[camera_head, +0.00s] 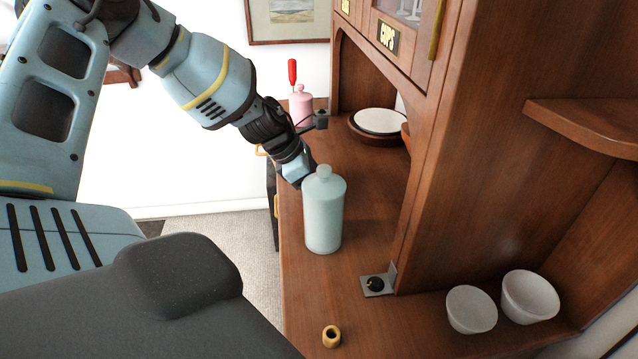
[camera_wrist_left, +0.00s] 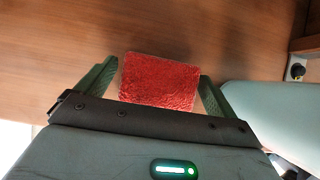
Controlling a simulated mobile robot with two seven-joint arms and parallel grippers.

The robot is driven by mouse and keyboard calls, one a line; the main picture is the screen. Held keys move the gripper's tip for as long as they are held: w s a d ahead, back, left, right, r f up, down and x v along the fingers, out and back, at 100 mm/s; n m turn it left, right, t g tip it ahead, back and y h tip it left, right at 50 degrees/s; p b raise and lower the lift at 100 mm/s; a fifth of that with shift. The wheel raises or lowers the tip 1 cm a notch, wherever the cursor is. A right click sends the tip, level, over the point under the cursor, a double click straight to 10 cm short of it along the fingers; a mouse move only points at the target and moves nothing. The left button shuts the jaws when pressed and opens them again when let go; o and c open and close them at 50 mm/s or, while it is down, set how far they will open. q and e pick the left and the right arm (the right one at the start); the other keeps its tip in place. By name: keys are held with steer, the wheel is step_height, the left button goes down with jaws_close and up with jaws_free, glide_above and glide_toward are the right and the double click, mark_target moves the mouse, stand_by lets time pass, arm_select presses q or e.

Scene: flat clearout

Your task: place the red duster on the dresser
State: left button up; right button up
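In the left wrist view, a red block with a crinkled surface (camera_wrist_left: 160,82), which looks like the red duster, sits between the two fingers of my left gripper (camera_wrist_left: 158,70). The fingers are spread about its width, close to both sides; whether they press on it is unclear. In the head view my left gripper (camera_head: 304,180) is low over the brown wooden dresser top (camera_head: 370,195), partly behind a pale blue bottle. The red block is hidden there. My right gripper is not in view.
The pale blue bottle (camera_head: 324,215) stands right beside my left gripper. A pink bottle (camera_head: 301,104) and red-handled item (camera_head: 292,73) are behind. Round dish (camera_head: 380,121), black knob (camera_head: 375,283), wooden ring (camera_head: 331,336) and two white bowls (camera_head: 471,310) (camera_head: 530,297) surround clear wood.

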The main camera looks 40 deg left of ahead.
arm_select(q)
steer(key=shift+o, duration=0.3)
steer(key=shift+r, duration=0.1)
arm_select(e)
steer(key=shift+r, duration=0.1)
arm_select(q)
steer(key=shift+r, duration=0.3)
steer(key=p+v, duration=0.1)
steer(key=v, duration=1)
steer(key=shift+s+r+p, duration=0.2)
steer(key=shift+r+p, duration=0.05)
steer(key=shift+p, duration=0.15)
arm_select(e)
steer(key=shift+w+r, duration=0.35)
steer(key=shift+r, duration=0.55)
arm_select(q)
steer(key=shift+a, duration=0.1)
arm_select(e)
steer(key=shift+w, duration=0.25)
arm_select(q)
steer(key=shift+f, duration=0.1)
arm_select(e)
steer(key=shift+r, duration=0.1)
